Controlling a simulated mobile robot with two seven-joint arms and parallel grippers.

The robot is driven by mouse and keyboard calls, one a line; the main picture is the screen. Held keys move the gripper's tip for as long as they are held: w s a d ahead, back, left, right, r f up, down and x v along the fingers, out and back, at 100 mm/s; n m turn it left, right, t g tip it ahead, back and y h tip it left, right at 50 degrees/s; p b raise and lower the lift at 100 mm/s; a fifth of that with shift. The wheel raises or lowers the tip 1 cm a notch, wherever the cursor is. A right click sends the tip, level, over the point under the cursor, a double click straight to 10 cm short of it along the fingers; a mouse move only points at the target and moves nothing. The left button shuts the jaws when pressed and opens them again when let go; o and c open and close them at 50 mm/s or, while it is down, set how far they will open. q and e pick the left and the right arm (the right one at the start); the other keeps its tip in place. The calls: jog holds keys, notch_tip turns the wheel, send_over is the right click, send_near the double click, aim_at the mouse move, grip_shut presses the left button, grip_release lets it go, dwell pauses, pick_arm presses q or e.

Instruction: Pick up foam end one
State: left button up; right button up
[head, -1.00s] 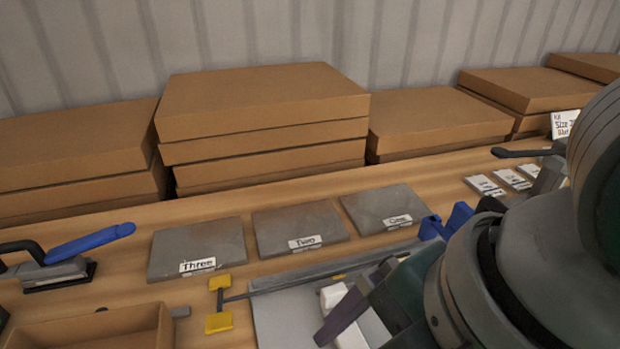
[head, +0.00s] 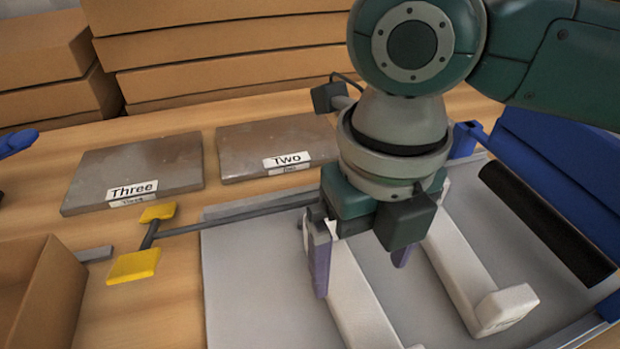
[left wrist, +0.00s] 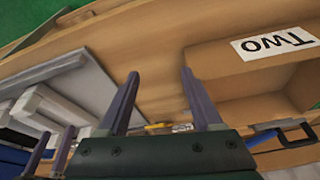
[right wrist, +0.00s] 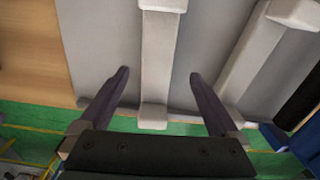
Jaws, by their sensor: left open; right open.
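Two white foam pieces lie on the grey tray (head: 240,290): a left one (head: 362,305) and a right one (head: 470,265). No mark shows which is end one. My right gripper (head: 360,262) is open above the left piece, one finger on each side of it. The right wrist view shows the left piece (right wrist: 157,60) between the open fingers (right wrist: 158,78), with the right piece (right wrist: 255,55) outside them. Whether the fingers touch the foam I cannot tell. My left gripper (left wrist: 160,78) is open and empty near the table edge; the head view does not show it.
Yellow-ended rod (head: 240,222) lies along the tray's back left. Plates Three (head: 135,170) and Two (head: 270,145) lie behind. An open cardboard box (head: 35,290) stands at left. A black roll (head: 545,222) and blue parts are at right. Stacked boxes (head: 220,50) line the back.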

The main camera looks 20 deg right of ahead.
aim_at(351, 290)
jog(key=f, duration=0.3)
jog(key=f+b, duration=0.1)
jog(key=f, duration=0.1)
jog(key=shift+w+a+f, duration=0.2)
jog(key=shift+w+f, duration=0.05)
jog(key=shift+f, duration=0.05)
jog(key=shift+r, duration=0.1)
jog(key=c, duration=1.4)
jog(key=shift+c, duration=0.2)
jog(key=shift+r, duration=0.1)
